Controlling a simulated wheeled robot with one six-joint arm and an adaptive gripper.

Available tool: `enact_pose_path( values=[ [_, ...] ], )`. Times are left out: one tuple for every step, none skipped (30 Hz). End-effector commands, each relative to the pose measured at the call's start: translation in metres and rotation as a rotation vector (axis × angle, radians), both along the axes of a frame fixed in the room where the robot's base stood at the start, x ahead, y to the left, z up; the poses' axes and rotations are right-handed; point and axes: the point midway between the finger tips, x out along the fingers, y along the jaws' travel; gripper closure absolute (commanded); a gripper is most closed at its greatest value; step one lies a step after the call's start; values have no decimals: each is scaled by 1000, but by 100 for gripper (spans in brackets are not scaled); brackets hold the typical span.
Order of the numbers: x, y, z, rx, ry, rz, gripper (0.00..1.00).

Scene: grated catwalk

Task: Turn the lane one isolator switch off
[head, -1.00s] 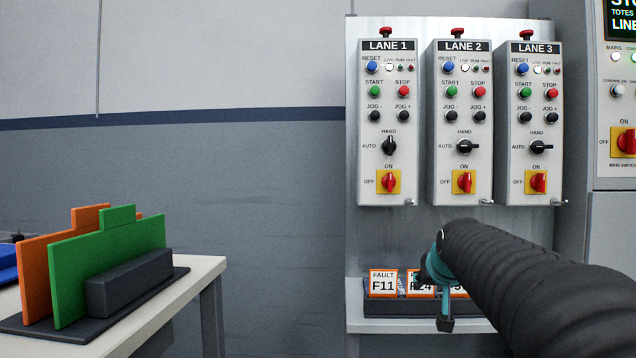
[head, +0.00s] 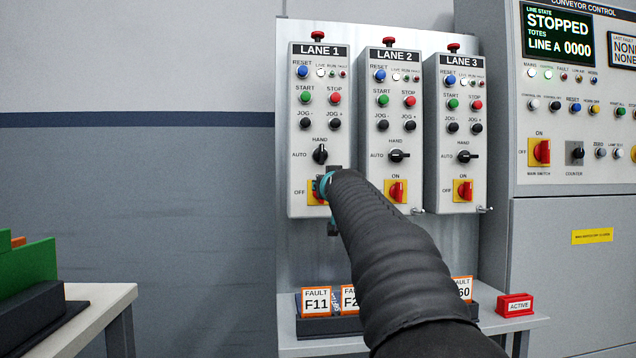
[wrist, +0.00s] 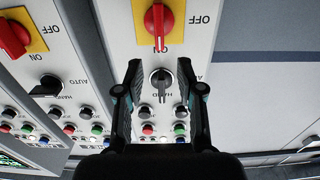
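The lane one box (head: 303,215), headed LANE 1, hangs leftmost of three on the panel. Its isolator switch (head: 315,186) has a yellow plate and is partly hidden by my gripper (head: 328,200) in the head view. In the wrist view, which is upside down, the red isolator knob (wrist: 158,22) stands upright, in line with the ON side, with OFF printed to the right. My gripper (wrist: 157,70) is open and empty there, its fingers either side of the black HAND/AUTO selector (wrist: 161,85) in the picture. Contact cannot be told.
Lane two (head: 397,192) and lane three (head: 463,191) isolators sit close to the right. A shelf below holds fault cards (head: 316,300) and a red ACTIVE block (head: 515,305). The conveyor control cabinet (head: 560,215) stands at right, its screen reading STOPPED. The wall at left is clear.

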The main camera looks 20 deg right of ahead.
Motion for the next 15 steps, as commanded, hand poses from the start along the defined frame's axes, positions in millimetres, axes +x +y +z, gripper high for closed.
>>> enact_pose_path(
  values=[
    [9,-2,1,1,2,0,62],
    [14,-4,1,1,2,0,62],
    [20,-6,1,1,2,0,62],
    [24,-7,1,1,2,0,62],
    [29,-8,1,1,2,0,62],
    [34,-10,1,1,2,0,62],
    [38,-11,1,1,2,0,62],
    [42,-12,1,1,2,0,62],
    [47,-14,0,1,2,0,62],
    [50,-15,1,1,2,0,62],
    [53,-16,1,1,2,0,62],
    [56,-17,0,1,2,-1,62],
    [58,-17,1,0,1,-1,62],
    [60,-18,1,0,1,-1,62],
    [63,-18,0,0,1,-1,62]
  ],
)
